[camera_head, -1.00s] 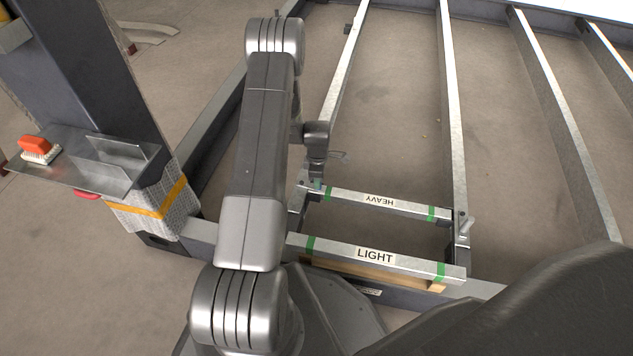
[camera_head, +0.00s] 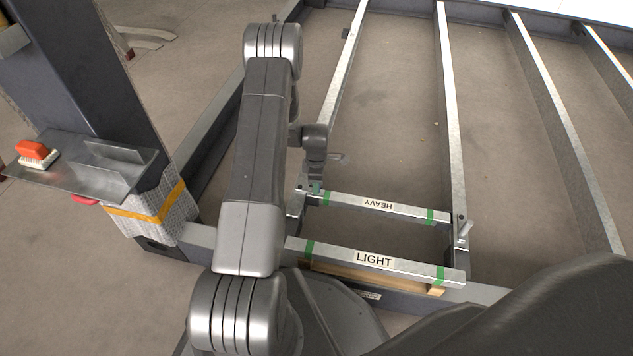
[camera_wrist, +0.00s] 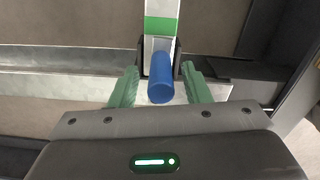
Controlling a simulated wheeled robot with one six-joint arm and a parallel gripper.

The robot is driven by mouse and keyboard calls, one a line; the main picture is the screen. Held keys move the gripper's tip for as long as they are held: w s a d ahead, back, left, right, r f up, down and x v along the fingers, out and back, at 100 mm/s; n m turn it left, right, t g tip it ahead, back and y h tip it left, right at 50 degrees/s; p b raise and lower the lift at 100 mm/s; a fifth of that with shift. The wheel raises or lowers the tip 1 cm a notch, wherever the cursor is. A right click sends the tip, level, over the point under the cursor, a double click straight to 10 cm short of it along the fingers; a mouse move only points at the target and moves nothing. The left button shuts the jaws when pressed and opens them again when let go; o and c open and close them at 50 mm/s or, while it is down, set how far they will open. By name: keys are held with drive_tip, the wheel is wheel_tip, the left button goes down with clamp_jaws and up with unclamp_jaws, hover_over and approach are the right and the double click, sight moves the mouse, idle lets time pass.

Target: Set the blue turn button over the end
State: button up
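The blue turn button (camera_wrist: 160,78) shows in the wrist view as a short blue cylinder at the end of a pale metal bar (camera_wrist: 161,8) with green tape. Dark bracket sides stand left and right of it. My gripper (camera_wrist: 160,88) is open, with one green finger on each side of the blue button and a gap showing on both sides. In the head view my gripper (camera_head: 315,187) is at the left end of the bar marked HEAVY (camera_head: 400,207). The blue button cannot be made out there.
The bar marked LIGHT (camera_head: 400,265) lies nearer, above a wooden strip (camera_head: 405,281). A grey lever (camera_head: 465,229) stands at the HEAVY bar's right end. A metal shelf (camera_head: 75,175) with an orange brush (camera_head: 38,153) is at the left. Long frame rails (camera_head: 453,120) run away.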

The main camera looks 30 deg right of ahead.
wheel_tip(320, 180, up, 14)
drive_tip(key=p, duration=0.5)
drive_tip(key=shift+f, duration=0.15)
wheel_tip(320, 180, down, 14)
drive_tip(key=b, duration=0.5)
drive_tip(key=shift+r, duration=0.25)
